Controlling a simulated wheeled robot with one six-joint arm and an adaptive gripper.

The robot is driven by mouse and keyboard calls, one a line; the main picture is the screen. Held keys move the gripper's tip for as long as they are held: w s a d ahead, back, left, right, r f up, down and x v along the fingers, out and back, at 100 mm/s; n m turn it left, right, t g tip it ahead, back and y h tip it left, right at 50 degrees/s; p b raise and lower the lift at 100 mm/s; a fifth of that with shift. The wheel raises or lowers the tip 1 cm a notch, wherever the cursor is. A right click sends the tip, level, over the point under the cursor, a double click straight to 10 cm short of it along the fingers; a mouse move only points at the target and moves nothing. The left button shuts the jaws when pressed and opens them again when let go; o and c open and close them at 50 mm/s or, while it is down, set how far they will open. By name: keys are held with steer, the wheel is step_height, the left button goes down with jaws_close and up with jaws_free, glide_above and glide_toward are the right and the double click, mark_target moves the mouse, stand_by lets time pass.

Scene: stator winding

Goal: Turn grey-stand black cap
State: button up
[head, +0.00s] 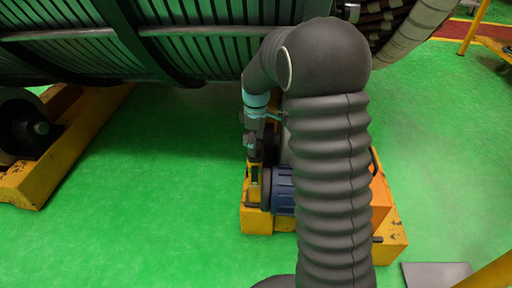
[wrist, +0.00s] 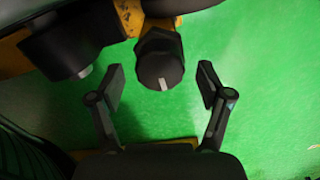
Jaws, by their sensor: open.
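In the wrist view a black cap (wrist: 160,66) with a pale grey mark on its face sits on a dark fitting, in front of a yellow, worn-looking part. My gripper (wrist: 161,85) is open, with one finger to the left of the cap and one to the right. The fingertips are apart from the cap, and nothing is held between them. In the head view my gripper (head: 254,155) points down near the yellow machine base, and the cap cannot be made out there. A grey stand cannot be clearly told in either view.
A blue ribbed motor (head: 283,190) sits on a yellow base (head: 257,220) beside my gripper. The large ribbed stator (head: 200,45) hangs above. A dark cylinder (wrist: 75,50) is left of the cap. Green floor (head: 150,200) is clear to the left.

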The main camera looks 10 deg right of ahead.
steer(key=shift+f, duration=1.05)
steer(key=c, duration=1.2)
steer(key=shift+o, duration=0.2)
steer(key=shift+m, duration=0.3)
